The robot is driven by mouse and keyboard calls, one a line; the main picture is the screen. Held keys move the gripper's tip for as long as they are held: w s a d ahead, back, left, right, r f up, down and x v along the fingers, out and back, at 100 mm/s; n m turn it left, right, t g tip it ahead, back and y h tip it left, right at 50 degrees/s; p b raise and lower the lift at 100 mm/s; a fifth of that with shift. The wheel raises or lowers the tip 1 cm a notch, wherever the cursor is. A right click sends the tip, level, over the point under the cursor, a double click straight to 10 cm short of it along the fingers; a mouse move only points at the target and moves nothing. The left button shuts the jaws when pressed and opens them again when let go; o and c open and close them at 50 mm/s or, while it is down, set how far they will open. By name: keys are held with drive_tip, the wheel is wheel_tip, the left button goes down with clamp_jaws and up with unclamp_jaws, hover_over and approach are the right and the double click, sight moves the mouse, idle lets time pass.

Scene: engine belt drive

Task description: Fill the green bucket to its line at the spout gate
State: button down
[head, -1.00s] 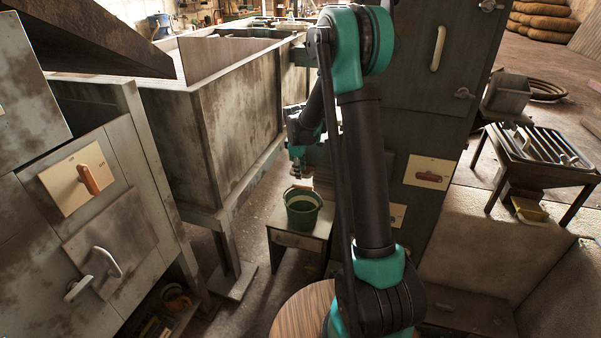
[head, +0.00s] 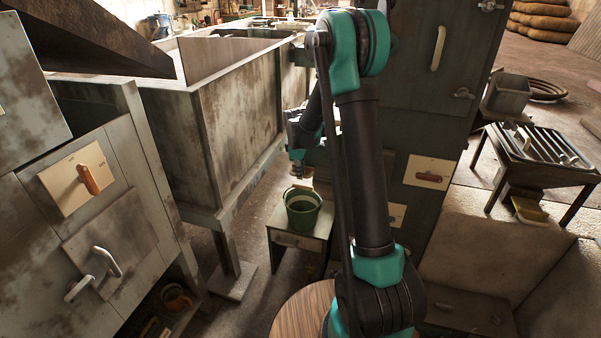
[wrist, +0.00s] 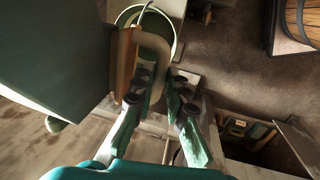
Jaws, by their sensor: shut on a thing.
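The green bucket (head: 303,212) stands upright on a small stand between the metal bin and the dark green cabinet. Its rim also shows at the top of the wrist view (wrist: 126,17), behind my gripper. Its inside looks pale; I cannot make out the line or the fill level. My gripper (wrist: 162,88) is above the bucket, its fingers shut on a cream loop handle (wrist: 158,46) fixed to a brown-edged plate, which looks like the spout gate. In the head view my gripper (head: 300,168) is small, and the gate and spout are mostly hidden there.
The small stand (head: 284,240) has a drawer. A rusty bin (head: 235,110) is at the left, and a cabinet with an orange lever (head: 88,180) is in the left foreground. The dark green cabinet (head: 425,95) rises behind my arm. A slatted table (head: 545,150) is at the right.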

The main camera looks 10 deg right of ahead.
drive_tip(key=shift+s+a, duration=0.25)
drive_tip(key=shift+s, duration=0.25)
drive_tip(key=shift+s+a, duration=0.2)
drive_tip(key=shift+s, duration=0.3)
drive_tip(key=c, duration=1.5)
unclamp_jaws()
drive_tip(key=shift+c, duration=0.2)
drive_tip(key=shift+r, duration=0.1)
wheel_tip(320, 180, up, 12)
drive_tip(key=s+a, duration=0.1)
drive_tip(key=s, duration=0.1)
drive_tip(key=shift+f, duration=0.2)
